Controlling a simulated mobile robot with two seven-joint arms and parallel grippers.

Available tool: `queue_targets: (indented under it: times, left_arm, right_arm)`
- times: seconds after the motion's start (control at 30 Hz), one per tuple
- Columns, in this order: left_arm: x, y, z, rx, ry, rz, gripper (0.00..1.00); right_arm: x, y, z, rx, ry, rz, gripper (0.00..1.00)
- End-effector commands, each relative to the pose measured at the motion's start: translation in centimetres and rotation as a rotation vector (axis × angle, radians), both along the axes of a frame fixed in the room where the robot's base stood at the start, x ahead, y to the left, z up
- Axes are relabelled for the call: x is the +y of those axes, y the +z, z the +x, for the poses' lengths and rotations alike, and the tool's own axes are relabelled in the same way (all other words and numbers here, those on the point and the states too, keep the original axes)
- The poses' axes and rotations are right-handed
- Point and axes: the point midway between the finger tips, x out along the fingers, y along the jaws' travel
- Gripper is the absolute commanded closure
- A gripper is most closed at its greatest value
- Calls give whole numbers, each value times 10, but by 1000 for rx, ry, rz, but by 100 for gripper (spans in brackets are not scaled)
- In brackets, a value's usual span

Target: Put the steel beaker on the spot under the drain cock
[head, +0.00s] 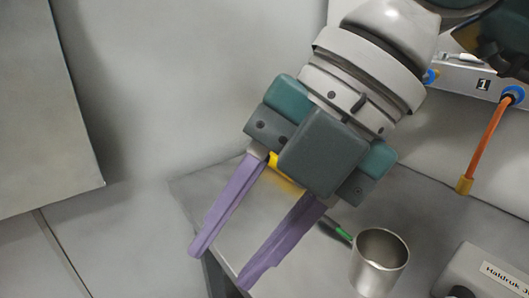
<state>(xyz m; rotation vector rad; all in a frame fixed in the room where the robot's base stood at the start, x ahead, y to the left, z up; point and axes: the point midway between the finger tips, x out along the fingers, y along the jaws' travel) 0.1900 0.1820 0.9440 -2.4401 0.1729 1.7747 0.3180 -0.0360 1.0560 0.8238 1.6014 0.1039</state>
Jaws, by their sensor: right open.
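The steel beaker (378,266) stands upright on the grey bench at the lower right of the head view. Its open rim faces up and it looks empty. My right gripper (219,266) has purple fingers, spread apart with nothing between them. It is to the left of the beaker and not touching it. My left gripper is not in view.
A grey bench top (415,205) bears the beaker. A green-tipped tool (340,232) lies behind it. A box with a label (490,272) is at the right edge. An orange hose (487,145) hangs from a panel numbered 1 (484,85). A grey panel (40,110) is at left.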

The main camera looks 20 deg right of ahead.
Motion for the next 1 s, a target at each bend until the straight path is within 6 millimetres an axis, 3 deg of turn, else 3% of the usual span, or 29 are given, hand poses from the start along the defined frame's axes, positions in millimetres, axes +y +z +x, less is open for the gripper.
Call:
queue_targets:
  times: [0.03, 0.1, 0.2, 0.3, 0.77, 1.0]
  left_arm:
    - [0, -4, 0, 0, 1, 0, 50]
    - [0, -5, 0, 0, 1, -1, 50]
    - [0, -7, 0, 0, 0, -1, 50]
    - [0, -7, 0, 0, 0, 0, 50]
    - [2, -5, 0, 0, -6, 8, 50]
    - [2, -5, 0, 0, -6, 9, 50]
  right_arm:
    - [-34, -12, 14, -5, -59, -164, 59]
    - [-80, -19, 26, -1, -154, -364, 59]
    - [-126, -17, 37, 0, -271, -556, 59]
    - [-150, -15, 40, 2, -336, -649, 59]
    - [-158, -68, 46, 4, -349, -669, 59]
    - [-158, -104, 51, 4, -347, -668, 59]
